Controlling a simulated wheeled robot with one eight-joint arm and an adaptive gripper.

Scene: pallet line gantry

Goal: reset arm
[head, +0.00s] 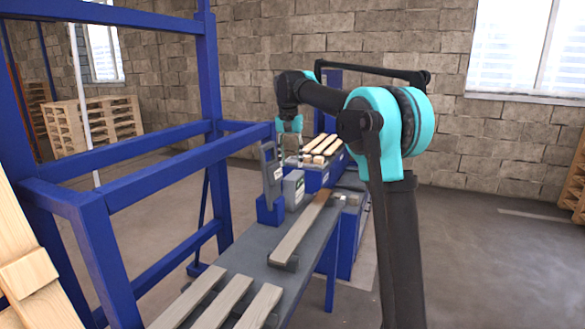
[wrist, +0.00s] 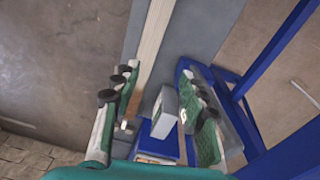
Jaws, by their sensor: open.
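My gripper (head: 290,127) hangs from my black and teal arm in the head view, above the far part of the grey work table (head: 247,248). In the wrist view its two green-padded fingers (wrist: 158,117) are spread apart with nothing held between them. A long wooden plank (head: 303,226) lies on the table below and nearer than the gripper; a plank (wrist: 150,45) also shows in the wrist view. A grey box (head: 293,189) stands on the table below the gripper, and it shows between the fingers in the wrist view (wrist: 164,112), apart from them.
A blue steel frame (head: 95,215) stands to the left of the table. Several boards (head: 230,302) lie at the table's near end, and more planks (head: 325,145) lie on a blue stand behind. Wooden pallets (head: 95,125) stand at the back left. The floor at right is clear.

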